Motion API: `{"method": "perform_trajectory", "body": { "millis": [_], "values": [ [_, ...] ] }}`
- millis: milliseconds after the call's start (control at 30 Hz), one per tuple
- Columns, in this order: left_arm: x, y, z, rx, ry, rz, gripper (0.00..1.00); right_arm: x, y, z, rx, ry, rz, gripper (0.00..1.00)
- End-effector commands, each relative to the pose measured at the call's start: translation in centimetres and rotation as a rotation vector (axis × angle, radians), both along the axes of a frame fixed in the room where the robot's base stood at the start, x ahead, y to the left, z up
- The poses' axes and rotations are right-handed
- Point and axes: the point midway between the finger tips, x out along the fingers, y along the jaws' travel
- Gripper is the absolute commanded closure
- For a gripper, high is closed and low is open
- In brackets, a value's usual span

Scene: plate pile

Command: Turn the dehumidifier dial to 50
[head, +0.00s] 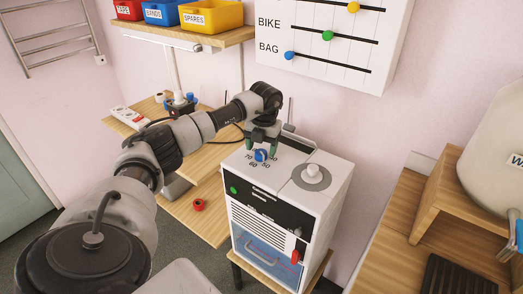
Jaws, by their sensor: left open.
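The dehumidifier (312,205) is a white box with a black front panel and a clear tank below. Its blue dial (260,155) is on the left part of the top, among printed numbers; 70, 60 and 50 can be partly read. Where the dial points is too small to tell. My left gripper (262,148) comes down from above at the dial, open, with green-tipped fingers on either side of it. I cannot tell whether the fingers touch the dial. My right gripper is not in view.
A grey round knob (312,174) sits on the top's right part, and a red lever (296,246) is on the front. A wall board (330,62) with sliders hangs behind. A wooden table (205,175) is at left, a wooden counter (405,225) at right.

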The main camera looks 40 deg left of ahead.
Motion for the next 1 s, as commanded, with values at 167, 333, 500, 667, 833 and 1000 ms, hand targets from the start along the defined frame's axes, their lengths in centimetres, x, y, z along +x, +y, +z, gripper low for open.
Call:
{"method": "perform_trajectory", "body": {
  "millis": [167, 333, 500, 667, 833, 1000],
  "values": [
    [0.2, -0.2, 3.7, 0.000, -0.008, 0.001, 0.34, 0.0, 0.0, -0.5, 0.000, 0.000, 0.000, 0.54],
    [0.2, -0.4, 6.9, -0.001, -0.007, 0.000, 0.34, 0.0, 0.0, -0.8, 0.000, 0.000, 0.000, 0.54],
    [0.3, -0.5, 8.8, 0.000, -0.005, 0.001, 0.34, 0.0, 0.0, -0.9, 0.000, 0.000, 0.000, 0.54],
    [0.2, -0.5, 9.3, 0.000, -0.002, 0.000, 0.34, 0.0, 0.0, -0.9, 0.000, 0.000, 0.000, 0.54],
    [0.2, -0.5, 9.3, 0.000, -0.002, 0.000, 0.34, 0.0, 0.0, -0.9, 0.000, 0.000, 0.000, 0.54],
    [0.2, -0.5, 9.2, 0.000, -0.002, 0.000, 0.34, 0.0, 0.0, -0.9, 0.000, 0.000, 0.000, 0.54]
  ]
}}
